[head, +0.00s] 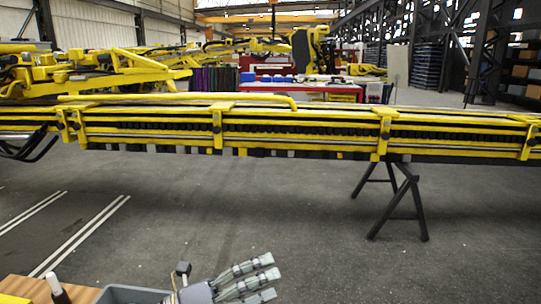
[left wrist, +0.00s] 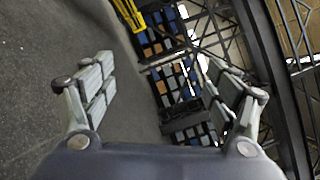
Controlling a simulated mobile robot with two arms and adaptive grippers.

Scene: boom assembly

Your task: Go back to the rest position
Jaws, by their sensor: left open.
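My left gripper (head: 262,279) is at the bottom middle of the head view, with its grey fingers pointing right. In the left wrist view (left wrist: 160,88) its two fingers are spread wide apart with nothing between them. It is in front of the long yellow and black boom (head: 310,128), well apart from it. My right gripper is in neither view.
At the bottom left are a grey bin (head: 128,295), a wooden surface (head: 20,286) and a dark, white-topped object (head: 56,287). A black trestle (head: 395,196) stands under the boom. Grey floor (head: 240,205) is clear between. Shelving with bins (left wrist: 172,82) shows in the wrist view.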

